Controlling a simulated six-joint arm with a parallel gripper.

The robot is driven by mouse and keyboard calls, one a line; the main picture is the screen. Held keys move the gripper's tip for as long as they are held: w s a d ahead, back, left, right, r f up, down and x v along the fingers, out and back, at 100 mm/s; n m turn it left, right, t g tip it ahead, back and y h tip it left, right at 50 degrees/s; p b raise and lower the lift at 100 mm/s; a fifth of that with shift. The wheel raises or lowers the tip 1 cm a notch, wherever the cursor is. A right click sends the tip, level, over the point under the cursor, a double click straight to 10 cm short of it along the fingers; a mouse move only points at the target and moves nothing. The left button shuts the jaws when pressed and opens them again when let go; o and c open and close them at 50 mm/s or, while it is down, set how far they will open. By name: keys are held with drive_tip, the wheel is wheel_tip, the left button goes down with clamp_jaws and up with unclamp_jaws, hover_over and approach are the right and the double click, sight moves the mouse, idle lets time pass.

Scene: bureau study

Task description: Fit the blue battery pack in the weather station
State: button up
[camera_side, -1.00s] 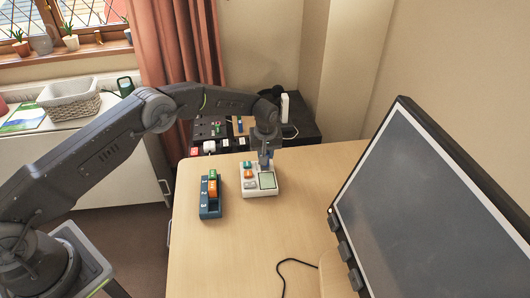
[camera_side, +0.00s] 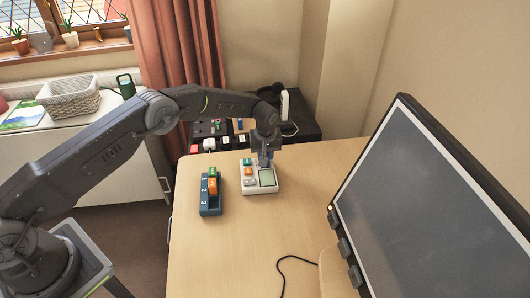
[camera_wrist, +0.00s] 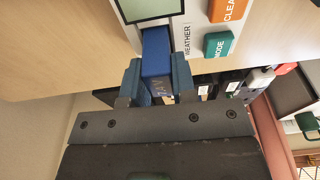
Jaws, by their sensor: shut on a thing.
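My gripper (camera_side: 264,156) is shut on the blue battery pack (camera_wrist: 157,52), which sits between the two fingers in the wrist view. The weather station (camera_side: 249,189) is a white box on the desk with a screen and coloured buttons. The pack's far end is at a dark opening in the station's edge, below the screen in that view. How deep it sits there I cannot tell. In the side view the fingers are at the station's back edge and mostly hide the pack.
A dark blue numbered rack (camera_side: 208,207) holding a green and an orange block stands left of the station. A large monitor (camera_side: 440,200) fills the right. A black cable (camera_side: 285,270) lies on the desk front. Dark shelving with small items (camera_side: 215,130) is behind. The desk middle is clear.

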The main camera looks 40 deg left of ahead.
drive_tip(key=shift+f, duration=0.65)
drive_tip(key=o, duration=1.2)
drive_tip(key=shift+c, duration=0.2)
drive_tip(key=shift+r, duration=3.5)
